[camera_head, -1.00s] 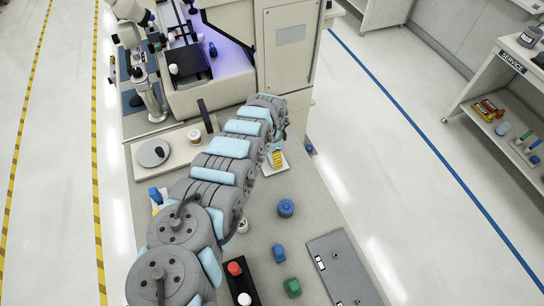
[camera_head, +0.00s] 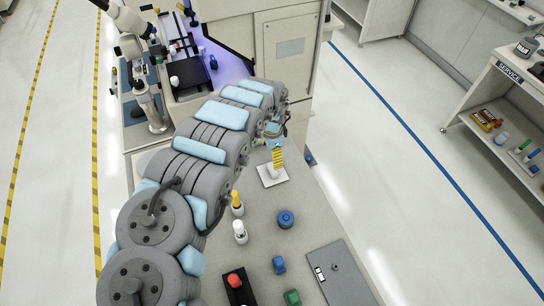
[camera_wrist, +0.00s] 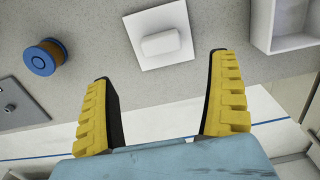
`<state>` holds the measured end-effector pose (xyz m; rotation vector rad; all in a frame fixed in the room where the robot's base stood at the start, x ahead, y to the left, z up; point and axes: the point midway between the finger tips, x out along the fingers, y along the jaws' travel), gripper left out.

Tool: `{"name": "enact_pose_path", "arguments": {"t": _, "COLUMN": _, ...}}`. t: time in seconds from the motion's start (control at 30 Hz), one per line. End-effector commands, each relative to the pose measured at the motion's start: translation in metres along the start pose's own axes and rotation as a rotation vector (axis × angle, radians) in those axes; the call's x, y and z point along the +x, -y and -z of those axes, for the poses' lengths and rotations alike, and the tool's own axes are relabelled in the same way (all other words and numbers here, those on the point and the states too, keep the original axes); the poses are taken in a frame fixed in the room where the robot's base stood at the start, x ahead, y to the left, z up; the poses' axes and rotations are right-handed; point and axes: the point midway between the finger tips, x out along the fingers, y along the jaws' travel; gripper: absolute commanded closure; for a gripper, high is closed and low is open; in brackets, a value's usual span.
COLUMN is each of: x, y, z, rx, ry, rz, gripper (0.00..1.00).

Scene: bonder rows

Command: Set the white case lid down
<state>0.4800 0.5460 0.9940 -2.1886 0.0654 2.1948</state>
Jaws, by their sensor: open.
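The white case lid (camera_head: 272,175) is a thin square plate with a raised block on top. It lies flat on the grey bench. In the wrist view the lid (camera_wrist: 150,60) is just beyond my fingertips, with its block (camera_wrist: 161,43) fully in sight. My gripper (camera_wrist: 160,69) is open and empty, its yellow ribbed fingers wide apart and clear of the lid. In the head view my gripper (camera_head: 278,158) shows at the far side of the lid, partly hidden by my arm.
A blue spool (camera_head: 286,219), a grey plate (camera_head: 345,275), small blue and green parts and two small bottles (camera_head: 240,232) stand nearer on the bench. A white open tray (camera_wrist: 262,25) is near the lid in the wrist view. The machine (camera_head: 290,60) rises behind.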

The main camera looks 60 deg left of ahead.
Motion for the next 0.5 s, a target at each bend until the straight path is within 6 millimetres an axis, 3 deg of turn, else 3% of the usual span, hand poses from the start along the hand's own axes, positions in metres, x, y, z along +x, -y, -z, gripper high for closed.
{"name": "enact_pose_path", "arguments": {"t": 0.5, "x": -0.0121, "y": 0.0004, "z": 0.0002, "rx": -0.001, "ry": -0.001, "rz": 0.002, "gripper": 0.10}}
